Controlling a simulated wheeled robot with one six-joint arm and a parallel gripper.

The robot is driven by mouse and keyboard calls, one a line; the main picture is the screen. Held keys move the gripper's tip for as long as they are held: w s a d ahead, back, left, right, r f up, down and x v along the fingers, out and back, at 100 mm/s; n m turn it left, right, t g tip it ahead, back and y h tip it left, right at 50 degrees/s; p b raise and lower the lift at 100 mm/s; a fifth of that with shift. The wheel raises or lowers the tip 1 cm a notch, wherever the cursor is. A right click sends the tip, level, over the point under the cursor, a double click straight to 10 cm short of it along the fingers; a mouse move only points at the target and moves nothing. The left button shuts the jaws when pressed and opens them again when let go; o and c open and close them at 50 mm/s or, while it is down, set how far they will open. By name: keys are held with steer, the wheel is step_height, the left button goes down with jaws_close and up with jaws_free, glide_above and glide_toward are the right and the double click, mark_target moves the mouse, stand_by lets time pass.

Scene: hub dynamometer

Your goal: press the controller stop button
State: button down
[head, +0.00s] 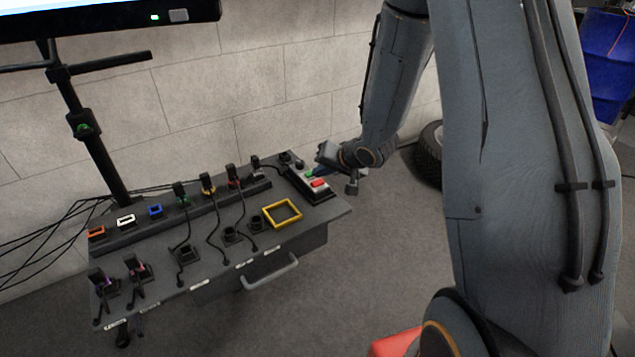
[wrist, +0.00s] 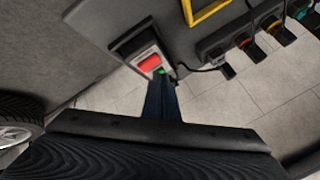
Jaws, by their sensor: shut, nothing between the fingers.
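The controller box (head: 302,170) sits at the back right corner of the dark bench top. Its red button (head: 319,183) faces up and is uncovered in the head view. A green button (head: 309,174) lies beside it, close to my fingertips. In the wrist view the red button (wrist: 149,61) shows clear of the fingers, and the green button (wrist: 161,72) is right at their tips. My gripper (head: 318,171) is shut and empty, over the green button's side of the box. I cannot tell whether the tips touch the box.
The bench (head: 215,255) carries several plugs, cables and sockets left of the box. A yellow square frame (head: 282,213) lies just in front of the box. A monitor pole (head: 100,165) stands at the left. A tyre (head: 430,152) stands right of the bench by the wall.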

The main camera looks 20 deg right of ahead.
mark_target(320, 187)
steer(key=shift+f, duration=0.15)
stand_by(0.7)
steer(key=shift+f, duration=0.3)
steer(key=shift+f, duration=0.45)
stand_by(0.9)
steer(key=shift+r, duration=0.1)
steer(key=shift+r+p, duration=0.85)
steer(key=shift+p, duration=0.45)
step_height(320, 187, up, 5)
steer(key=p, duration=0.5)
steer(key=shift+p, duration=0.4)
